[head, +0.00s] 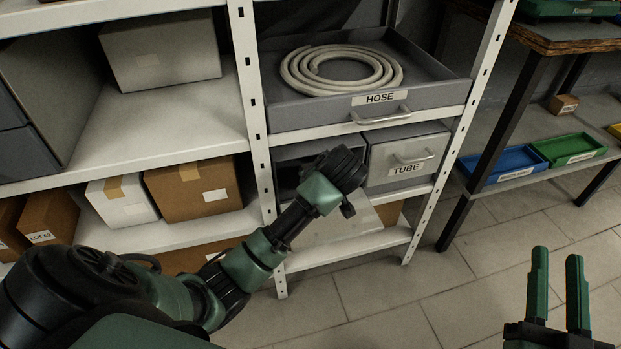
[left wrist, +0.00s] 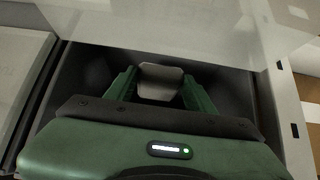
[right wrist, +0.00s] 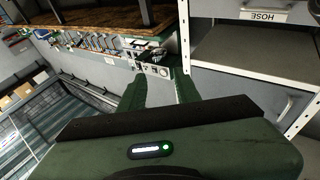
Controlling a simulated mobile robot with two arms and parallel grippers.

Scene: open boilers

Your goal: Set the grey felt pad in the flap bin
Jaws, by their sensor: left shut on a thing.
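The grey felt pad (left wrist: 160,82) shows in the left wrist view as a small light-grey piece between the fingers of my left gripper (left wrist: 157,88), which is shut on it. The gripper reaches into the dark inside of the flap bin (left wrist: 75,75). In the head view the flap bin (head: 290,153) is the open grey bin left of the TUBE drawer; my left wrist covers part of its mouth and the fingers are hidden. A pale see-through flap (head: 335,228) lies below the mouth. My right gripper (head: 557,260) is open and empty over the floor.
The TUBE drawer (head: 408,158) is shut beside the bin. Above, the HOSE drawer (head: 430,112) stands open with a coiled hose (head: 340,88). White shelf posts (head: 480,75) flank the bay. The floor at right is clear.

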